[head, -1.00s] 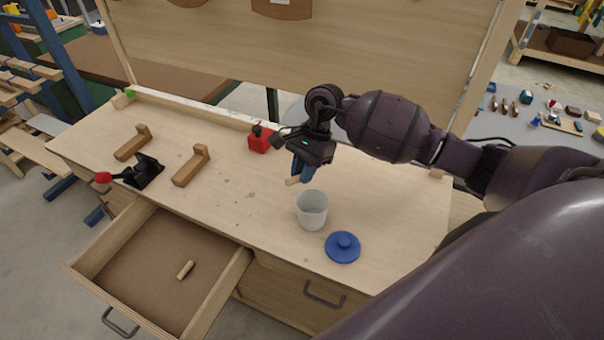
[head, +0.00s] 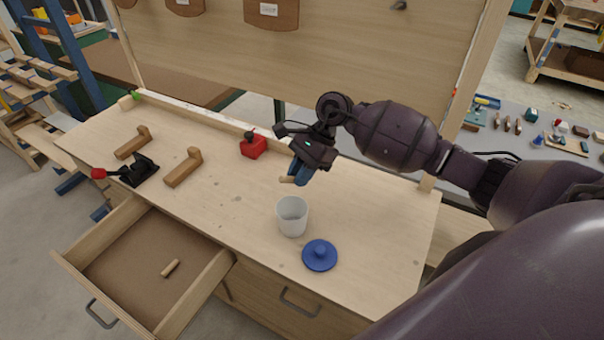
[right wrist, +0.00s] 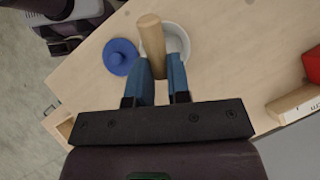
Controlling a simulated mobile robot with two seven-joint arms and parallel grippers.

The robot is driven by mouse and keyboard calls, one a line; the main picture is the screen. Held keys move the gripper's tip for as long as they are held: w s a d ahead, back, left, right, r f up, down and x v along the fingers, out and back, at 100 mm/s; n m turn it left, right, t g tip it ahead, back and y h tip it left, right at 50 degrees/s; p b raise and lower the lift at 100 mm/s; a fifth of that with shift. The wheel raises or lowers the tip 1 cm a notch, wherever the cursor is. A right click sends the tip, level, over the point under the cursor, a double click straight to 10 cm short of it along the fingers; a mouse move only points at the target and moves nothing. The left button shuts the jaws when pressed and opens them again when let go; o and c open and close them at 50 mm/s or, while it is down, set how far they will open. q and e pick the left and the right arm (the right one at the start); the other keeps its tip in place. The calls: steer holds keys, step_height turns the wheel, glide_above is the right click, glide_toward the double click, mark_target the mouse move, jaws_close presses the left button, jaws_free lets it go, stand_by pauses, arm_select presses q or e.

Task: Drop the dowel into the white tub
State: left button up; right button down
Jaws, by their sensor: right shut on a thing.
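My right gripper (head: 299,174) is shut on a light wooden dowel (head: 287,179), above the bench and a little behind the tub in the head view. In the right wrist view the dowel (right wrist: 151,36) sticks out from between the blue fingers (right wrist: 160,75) and overlaps the tub's opening in the picture. The white tub (head: 292,217) stands upright and open on the bench; its rim also shows in the right wrist view (right wrist: 180,40). Another short dowel (head: 170,268) lies in the open drawer. My left gripper is not in view.
A blue lid (head: 319,256) lies right of the tub. A red container (head: 253,146) stands at the bench's back. Two wooden L-shaped pieces (head: 183,168) and a black clamp with red handle (head: 138,172) are at the left. The drawer (head: 125,262) stands open in front.

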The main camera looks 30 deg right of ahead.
steer(key=shift+a+f, duration=0.1)
steer(key=shift+f, duration=0.15)
arm_select(q)
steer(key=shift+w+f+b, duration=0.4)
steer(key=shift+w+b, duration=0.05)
steer(key=shift+b, duration=0.55)
arm_select(e)
step_height(320, 180, down, 6)
steer(key=c, duration=1)
jaws_free()
steer(key=shift+r, duration=0.1)
steer(key=shift+r+p, duration=1.1)
steer(key=shift+r, duration=1.5)
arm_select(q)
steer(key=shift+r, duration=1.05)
arm_select(e)
steer(key=shift+r, duration=1.35)
